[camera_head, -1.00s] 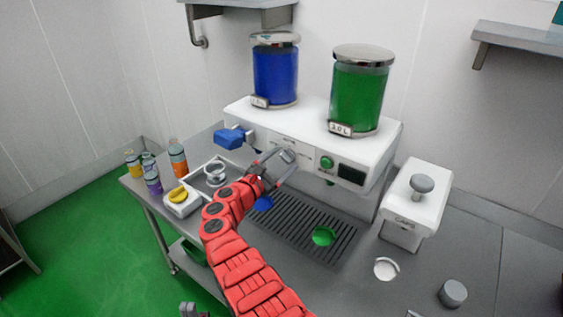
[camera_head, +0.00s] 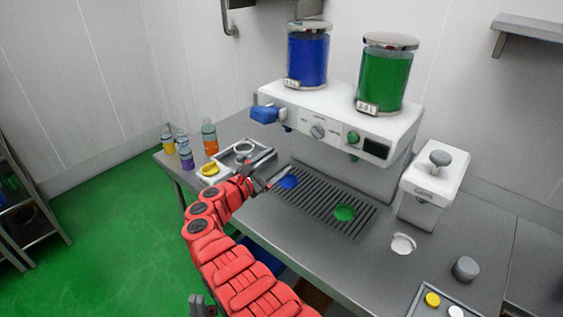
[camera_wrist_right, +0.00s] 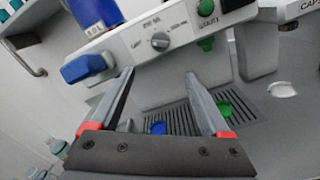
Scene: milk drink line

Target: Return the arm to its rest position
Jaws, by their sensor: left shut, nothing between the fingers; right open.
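My right arm is the red one reaching in from the bottom. Its gripper (camera_head: 276,170) is open and empty, beside the left end of the drip grate (camera_head: 360,222) and in front of the white dispenser (camera_head: 334,118). In the right wrist view the open fingers (camera_wrist_right: 159,76) point toward the dispenser's grey knob (camera_wrist_right: 160,41), with nothing between them. My left gripper (camera_head: 202,304) shows at the bottom edge, shut and empty, low in front of the counter. The rest of my left arm is out of view.
A tray (camera_head: 262,154), a yellow-topped box (camera_head: 209,170) and bottles (camera_head: 209,138) stand at left. A white grinder-like unit (camera_head: 432,185) stands at right. The green floor (camera_head: 110,235) at left is open.

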